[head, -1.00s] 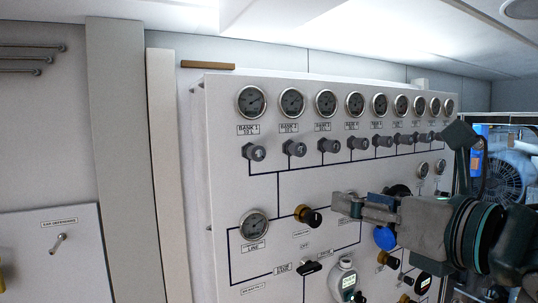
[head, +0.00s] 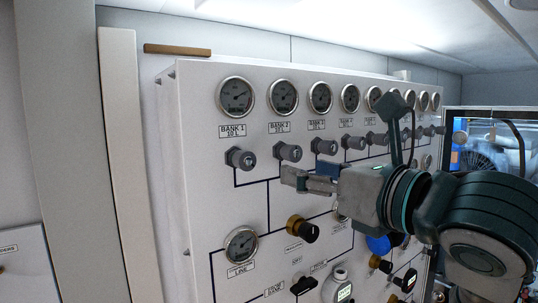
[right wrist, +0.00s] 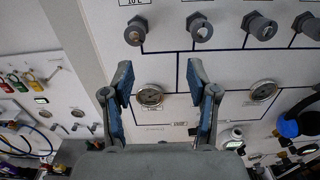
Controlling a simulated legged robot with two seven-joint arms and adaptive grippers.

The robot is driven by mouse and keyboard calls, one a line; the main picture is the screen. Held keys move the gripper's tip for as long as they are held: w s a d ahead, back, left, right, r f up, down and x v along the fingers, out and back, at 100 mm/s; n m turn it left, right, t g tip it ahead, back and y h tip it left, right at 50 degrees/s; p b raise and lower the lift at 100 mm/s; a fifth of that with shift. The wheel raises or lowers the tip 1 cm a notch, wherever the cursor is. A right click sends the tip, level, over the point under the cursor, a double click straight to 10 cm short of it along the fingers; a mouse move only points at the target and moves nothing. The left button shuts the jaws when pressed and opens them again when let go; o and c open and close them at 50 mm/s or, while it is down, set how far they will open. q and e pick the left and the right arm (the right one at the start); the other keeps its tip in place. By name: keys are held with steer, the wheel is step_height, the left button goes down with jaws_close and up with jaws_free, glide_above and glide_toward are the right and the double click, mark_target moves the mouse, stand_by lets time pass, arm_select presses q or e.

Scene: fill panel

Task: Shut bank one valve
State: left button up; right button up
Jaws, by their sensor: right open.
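The bank one valve (head: 240,158) is a grey knob under the gauge and label "BANK 1" (head: 232,131), at the upper left of the white panel. In the right wrist view, the leftmost grey knob, below a partly cut-off label, appears to be this valve (right wrist: 137,30). My right gripper (head: 284,177) is in front of the panel, right of and slightly below the bank one valve, near the second knob. In the right wrist view its blue-padded fingers (right wrist: 124,82) stand apart with nothing between them. The gripper is apart from the bank one valve. My left gripper is not in view.
More grey knobs (head: 290,151) run rightward in a row under their gauges. Below are the line gauge (head: 241,245), a brass-and-black knob (head: 302,228) and a blue knob (head: 378,244). Left of the panel is a pale post (head: 136,170). Hoses (right wrist: 25,135) show lower left in the wrist view.

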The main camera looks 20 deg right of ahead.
mark_target(249, 163)
steer(key=w+a, duration=0.3)
steer(key=w+a+p, duration=0.1)
steer(key=w+a, duration=0.2)
steer(key=w+a+p, duration=0.1)
steer(key=w+a, duration=0.2)
steer(key=a, duration=0.1)
steer(key=shift+r, duration=0.25)
steer(key=shift+w, duration=0.15)
steer(key=d, duration=0.1)
steer(key=w+d, duration=0.1)
steer(key=d, duration=0.1)
steer(key=shift+w+d+f, duration=0.25)
steer(key=shift+d+f, duration=0.05)
steer(key=shift+d, duration=0.1)
steer(key=shift+c, duration=0.3)
steer(key=shift+s+a+r, duration=0.1)
steer(key=shift+s+a, duration=0.05)
steer(key=shift+a, duration=0.25)
steer(key=c, duration=0.4)
steer(key=shift+s+a+r, duration=0.15)
steer(key=shift+s+a, duration=0.1)
steer(key=shift+a, duration=0.35)
jaws_close()
steer(key=shift+d, duration=0.1)
steer(key=shift+w+d, duration=0.1)
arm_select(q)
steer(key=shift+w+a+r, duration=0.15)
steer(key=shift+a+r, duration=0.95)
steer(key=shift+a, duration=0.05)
